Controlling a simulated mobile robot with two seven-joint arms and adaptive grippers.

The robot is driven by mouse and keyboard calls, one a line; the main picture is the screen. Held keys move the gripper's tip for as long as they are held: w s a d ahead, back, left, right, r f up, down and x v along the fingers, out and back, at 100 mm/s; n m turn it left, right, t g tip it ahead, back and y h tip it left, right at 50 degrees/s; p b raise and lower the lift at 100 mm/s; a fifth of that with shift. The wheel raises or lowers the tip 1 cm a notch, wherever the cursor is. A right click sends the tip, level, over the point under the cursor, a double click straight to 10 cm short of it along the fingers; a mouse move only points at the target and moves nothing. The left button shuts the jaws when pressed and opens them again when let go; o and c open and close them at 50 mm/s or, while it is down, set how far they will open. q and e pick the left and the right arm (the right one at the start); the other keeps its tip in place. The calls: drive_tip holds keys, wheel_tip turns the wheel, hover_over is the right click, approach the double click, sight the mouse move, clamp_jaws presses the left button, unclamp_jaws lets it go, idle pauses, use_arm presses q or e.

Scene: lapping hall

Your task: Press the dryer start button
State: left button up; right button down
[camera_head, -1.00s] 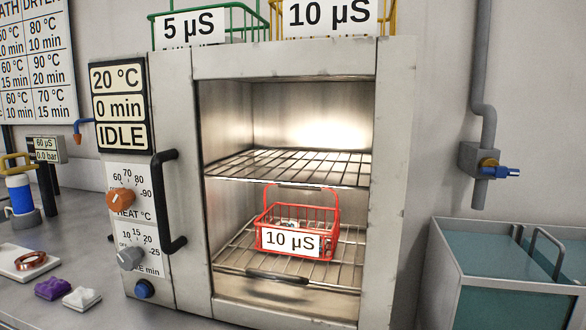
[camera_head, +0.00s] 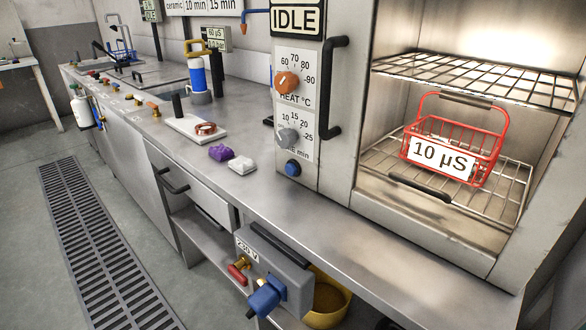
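The dryer (camera_head: 340,170) stands on the steel bench at the right, its chamber facing me. A round blue button (camera_head: 292,168) sits low on its front panel, below the grey time knob (camera_head: 288,137) and the orange heat knob (camera_head: 287,82). The display (camera_head: 296,18) reads IDLE; its upper lines are cut off. A red wire basket (camera_head: 455,140) labelled 10 µS stands on the lower rack inside. The chamber front looks open. Neither of my grippers shows in the head view.
Purple (camera_head: 221,152) and white (camera_head: 241,164) small blocks and a white tray (camera_head: 192,128) with a copper ring lie left of the dryer. A grey box (camera_head: 275,270) with red and blue fittings juts out below the bench edge. A floor grate (camera_head: 105,250) runs along the left.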

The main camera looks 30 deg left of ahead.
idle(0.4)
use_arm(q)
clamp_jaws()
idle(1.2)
